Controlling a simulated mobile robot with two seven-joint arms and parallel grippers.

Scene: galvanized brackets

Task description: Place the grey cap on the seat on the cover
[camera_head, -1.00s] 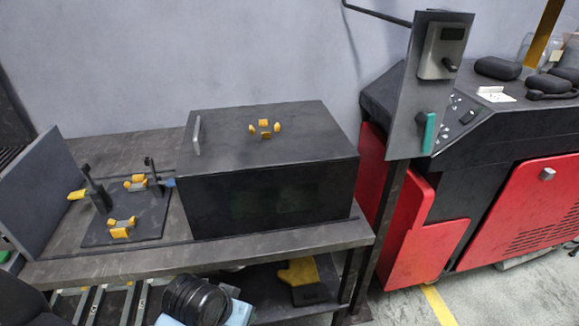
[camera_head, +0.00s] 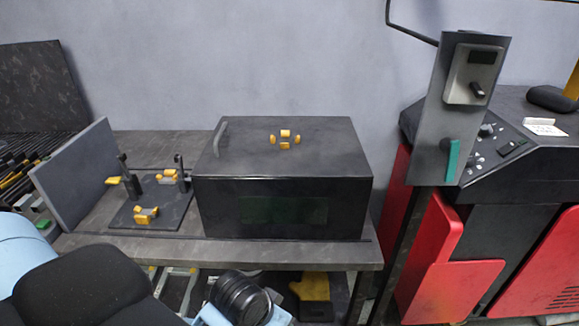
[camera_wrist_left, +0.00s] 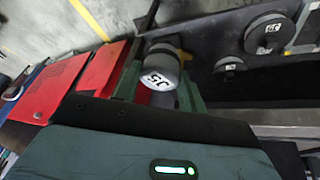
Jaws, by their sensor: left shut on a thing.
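The seat (camera_head: 285,133) is a ring of small yellow blocks on top of the cover (camera_head: 335,155), the dark lid of a black box on the bench. No cap stands between the blocks. In the left wrist view, my left gripper (camera_wrist_left: 158,88) is shut on the grey cap (camera_wrist_left: 162,58), a short grey cylinder with a marked white face. The cap sits between the green fingers, and they hide part of its sides. The left gripper's fingers cannot be made out in the head view. My right gripper is in neither view.
A handle (camera_head: 219,139) stands at the cover's left. Left of the box is a dark plate (camera_head: 165,213) with yellow blocks and posts, beside an upright grey panel (camera_head: 80,175). A grey control panel (camera_head: 445,120) stands right of the box, before a red and black machine (camera_head: 445,230).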

